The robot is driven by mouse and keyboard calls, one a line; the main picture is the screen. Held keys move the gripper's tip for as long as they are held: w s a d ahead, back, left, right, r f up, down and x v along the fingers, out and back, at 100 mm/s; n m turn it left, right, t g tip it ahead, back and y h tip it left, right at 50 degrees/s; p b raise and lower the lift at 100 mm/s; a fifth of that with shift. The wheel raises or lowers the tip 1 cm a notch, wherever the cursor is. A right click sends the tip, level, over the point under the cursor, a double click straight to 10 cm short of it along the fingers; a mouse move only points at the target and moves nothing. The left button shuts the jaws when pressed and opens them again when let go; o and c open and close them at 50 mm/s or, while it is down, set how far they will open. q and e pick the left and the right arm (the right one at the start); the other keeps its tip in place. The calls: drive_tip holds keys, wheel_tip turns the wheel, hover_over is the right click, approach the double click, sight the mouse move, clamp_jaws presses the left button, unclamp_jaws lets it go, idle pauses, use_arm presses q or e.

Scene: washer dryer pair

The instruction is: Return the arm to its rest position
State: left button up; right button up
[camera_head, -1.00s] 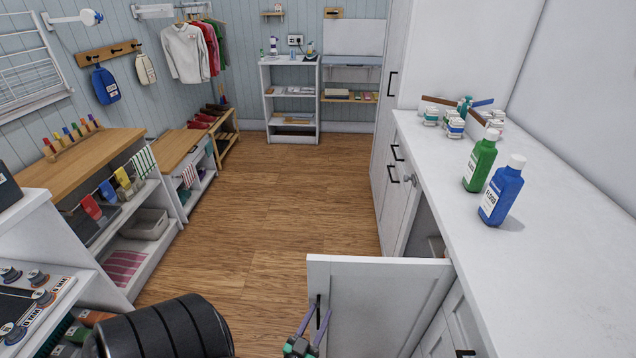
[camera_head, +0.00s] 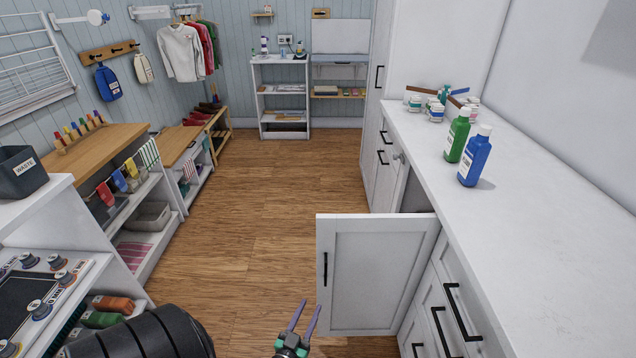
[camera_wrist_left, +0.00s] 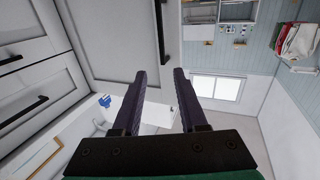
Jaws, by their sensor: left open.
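My left gripper (camera_head: 304,318) is at the bottom middle of the head view, its two purple fingers apart and nothing between them. It is left of the open white cabinet door (camera_head: 372,275), apart from the door's black handle (camera_head: 325,269) in the picture. In the left wrist view the fingers (camera_wrist_left: 160,80) are spread and empty, with the door (camera_wrist_left: 110,35) and its dark handle (camera_wrist_left: 162,30) beyond them. My left arm's dark, rounded link shows at the bottom left of the head view. My right gripper is not in view.
The white counter (camera_head: 540,200) on the right holds a green bottle (camera_head: 457,137), a blue bottle (camera_head: 474,160) and several small jars. Drawers with black handles (camera_head: 462,312) are below it. Low shelves line the left. The wooden floor (camera_head: 265,200) between is clear.

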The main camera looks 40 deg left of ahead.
use_arm(q)
drive_tip(key=s+d+f+m+g+h, duration=0.2)
drive_tip(key=s+d+f+g+h, duration=0.15)
drive_tip(key=f, duration=0.55)
drive_tip(key=s+d+f+m+g+h, duration=0.25)
drive_tip(key=s+d+f+g, duration=0.25)
drive_tip(key=f, duration=0.4)
drive_tip(key=s+a+f+m+g, duration=0.1)
drive_tip(key=s+f+g, duration=0.2)
drive_tip(key=s, duration=0.5)
drive_tip(key=s+a+f+m+g, duration=0.1)
drive_tip(key=s+f+g, duration=0.3)
drive_tip(key=s, duration=0.5)
drive_tip(key=shift+s+a+f, duration=0.15)
drive_tip(key=shift+s+f, duration=0.05)
drive_tip(key=shift+f, duration=0.45)
